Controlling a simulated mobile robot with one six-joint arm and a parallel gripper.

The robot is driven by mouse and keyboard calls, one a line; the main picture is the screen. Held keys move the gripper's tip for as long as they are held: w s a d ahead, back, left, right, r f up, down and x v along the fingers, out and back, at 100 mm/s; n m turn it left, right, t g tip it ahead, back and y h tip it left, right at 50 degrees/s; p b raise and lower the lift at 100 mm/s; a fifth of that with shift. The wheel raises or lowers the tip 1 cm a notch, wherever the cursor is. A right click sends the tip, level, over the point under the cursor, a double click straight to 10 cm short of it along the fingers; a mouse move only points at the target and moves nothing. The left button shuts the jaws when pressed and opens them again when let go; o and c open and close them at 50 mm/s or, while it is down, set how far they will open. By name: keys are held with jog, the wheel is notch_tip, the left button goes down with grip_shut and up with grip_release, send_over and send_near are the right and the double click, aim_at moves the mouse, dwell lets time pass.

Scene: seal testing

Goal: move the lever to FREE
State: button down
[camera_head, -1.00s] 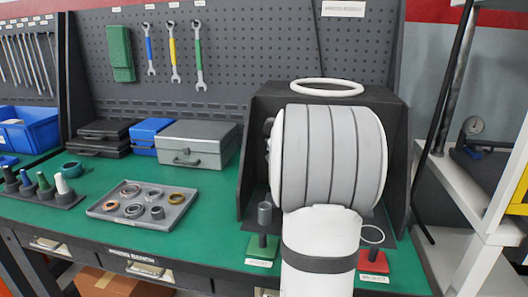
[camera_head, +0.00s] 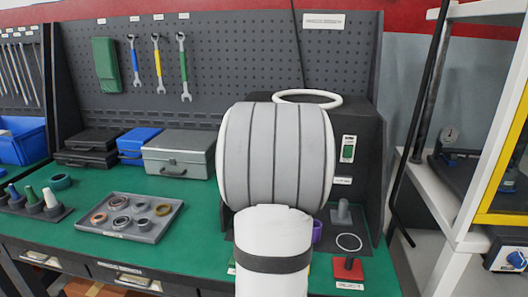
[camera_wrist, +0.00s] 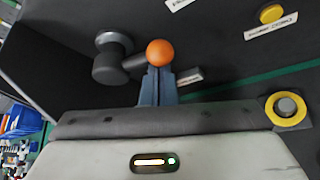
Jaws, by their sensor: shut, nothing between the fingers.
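In the wrist view the lever shows as a round grey pivot (camera_wrist: 113,57) with a short dark arm ending in an orange ball knob (camera_wrist: 160,53). The lever arm points right in that picture, towards the ball. My gripper (camera_wrist: 157,75) is shut and empty, its blue-grey fingertips at the ball's lower side. I cannot tell whether they touch it. In the head view my own arm hides the lever and gripper.
A yellow button (camera_wrist: 271,14) and a yellow-ringed grey knob (camera_wrist: 287,107) are at the right in the wrist view. In the head view, a dark test housing (camera_head: 362,122) carries a green-lit switch (camera_head: 348,149). A parts tray (camera_head: 160,231) and grey case (camera_head: 180,153) stand left.

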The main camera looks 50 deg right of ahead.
jog(key=shift+s+d+r, duration=0.2)
jog(key=shift+r, duration=0.1)
dwell(0.5)
jog(key=w+a+p+v, duration=0.1)
jog(key=p+v, duration=0.2)
jog(key=v, duration=0.6)
jog(key=shift+a+r+p, duration=0.25)
jog(key=shift+r+p, duration=0.05)
jog(key=shift+r, duration=0.2)
jog(key=shift+s, duration=0.15)
